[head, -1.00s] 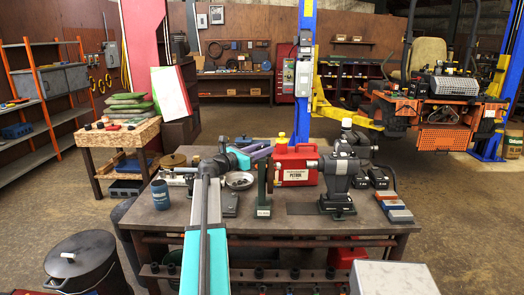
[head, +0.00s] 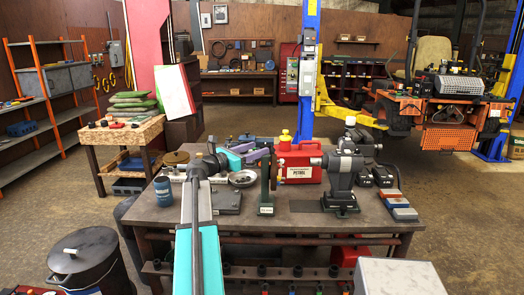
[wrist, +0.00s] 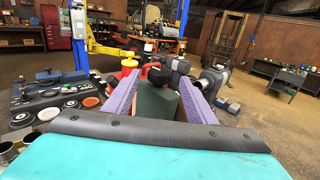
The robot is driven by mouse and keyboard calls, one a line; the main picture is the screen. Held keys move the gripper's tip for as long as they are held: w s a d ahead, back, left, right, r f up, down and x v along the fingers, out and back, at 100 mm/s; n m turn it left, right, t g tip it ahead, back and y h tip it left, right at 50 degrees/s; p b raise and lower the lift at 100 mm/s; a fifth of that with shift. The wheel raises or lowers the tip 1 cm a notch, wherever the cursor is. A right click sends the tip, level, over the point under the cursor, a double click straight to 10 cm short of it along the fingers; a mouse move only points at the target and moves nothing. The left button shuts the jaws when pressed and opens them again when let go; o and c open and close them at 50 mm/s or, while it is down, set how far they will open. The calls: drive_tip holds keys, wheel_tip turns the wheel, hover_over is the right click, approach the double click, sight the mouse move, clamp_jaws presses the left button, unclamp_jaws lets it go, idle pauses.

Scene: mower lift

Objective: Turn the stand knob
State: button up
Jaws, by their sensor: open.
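A dark green stand (head: 266,186) with a small label stands upright on the workbench (head: 165,214). In the wrist view the green stand (wrist: 158,112) shows straight ahead, with a black knob (wrist: 158,77) at its top. My gripper (wrist: 156,92) is open; its two purple fingers appear on either side of the upper stand and knob. I cannot tell whether either finger touches them. The knob is hard to make out there.
A red petrol can (head: 299,165) and a dark grey machine on a base (head: 343,182) stand right of the green stand. Coloured blocks (head: 398,206) lie at the bench's right.

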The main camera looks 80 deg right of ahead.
drive_tip(key=b+v, duration=0.1)
drive_tip(key=v, duration=0.7)
drive_tip(key=shift+b, duration=0.3)
drive_tip(key=shift+w, duration=0.1)
